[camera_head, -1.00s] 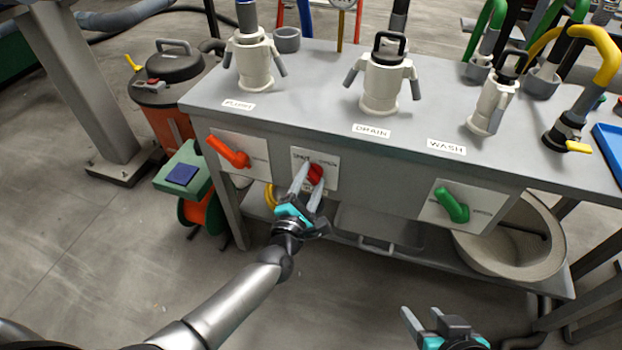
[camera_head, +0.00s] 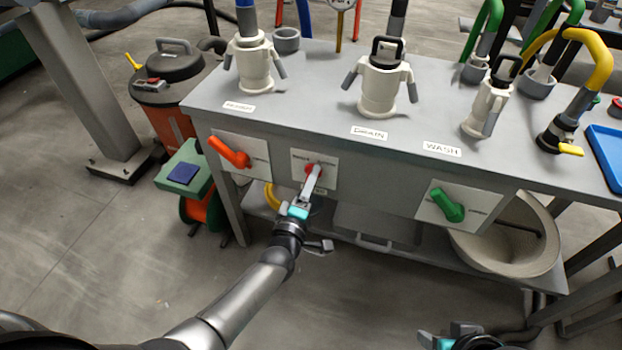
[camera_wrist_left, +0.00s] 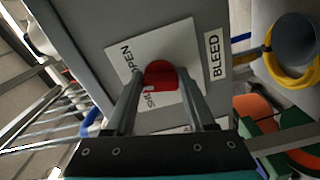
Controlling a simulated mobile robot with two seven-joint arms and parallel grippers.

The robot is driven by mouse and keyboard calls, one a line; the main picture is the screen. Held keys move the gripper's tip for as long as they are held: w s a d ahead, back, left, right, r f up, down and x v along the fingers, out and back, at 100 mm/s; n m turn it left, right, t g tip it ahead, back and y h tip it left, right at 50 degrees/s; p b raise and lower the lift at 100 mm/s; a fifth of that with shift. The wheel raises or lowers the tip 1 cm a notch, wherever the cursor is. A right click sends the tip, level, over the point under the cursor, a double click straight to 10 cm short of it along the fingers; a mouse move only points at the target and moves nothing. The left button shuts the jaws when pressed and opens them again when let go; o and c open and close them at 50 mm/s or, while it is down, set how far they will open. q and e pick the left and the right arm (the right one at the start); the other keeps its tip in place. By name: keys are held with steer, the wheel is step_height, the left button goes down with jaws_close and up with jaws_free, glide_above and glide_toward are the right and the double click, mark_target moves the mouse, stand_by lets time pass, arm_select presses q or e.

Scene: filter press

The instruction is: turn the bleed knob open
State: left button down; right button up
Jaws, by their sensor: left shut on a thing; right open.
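The red bleed knob (camera_head: 308,168) sits on a white plate (camera_head: 326,179) on the bench's front panel, between the orange and green handles. My left gripper (camera_head: 314,172) is shut on the knob and shows nearly edge-on in the head view. In the left wrist view the red knob (camera_wrist_left: 160,75) lies between the two fingertips. There the plate reads OPEN at upper left, with a partly hidden word below the knob. A BLEED label (camera_wrist_left: 214,57) is beside the plate. My right gripper (camera_head: 446,341) is open at the bottom edge, partly cut off, away from the bench.
An orange lever (camera_head: 230,152) is left of the knob and a green lever (camera_head: 447,205) right of it. White fittings stand on the bench top (camera_head: 310,95). Below are a lower shelf and a large round bowl (camera_head: 505,245). The floor in front is clear.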

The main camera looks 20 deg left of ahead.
arm_select(q)
steer(key=m+p, duration=0.1)
steer(key=m, duration=0.5)
steer(key=shift+f, duration=0.15)
arm_select(e)
step_height(320, 180, down, 3)
steer(key=shift+r, duration=0.1)
arm_select(q)
steer(key=shift+m, duration=0.3)
arm_select(e)
steer(key=shift+w+a, duration=0.1)
steer(key=shift+w, duration=0.05)
arm_select(q)
steer(key=shift+c, duration=1.2)
jaws_free()
steer(key=s+p, duration=0.5)
steer(key=s, duration=1)
steer(key=shift+a, duration=0.3)
arm_select(e)
steer(key=s+f+g, duration=0.2)
steer(key=s+f, duration=0.2)
steer(key=f, duration=0.6)
steer(key=shift+d, duration=0.4)
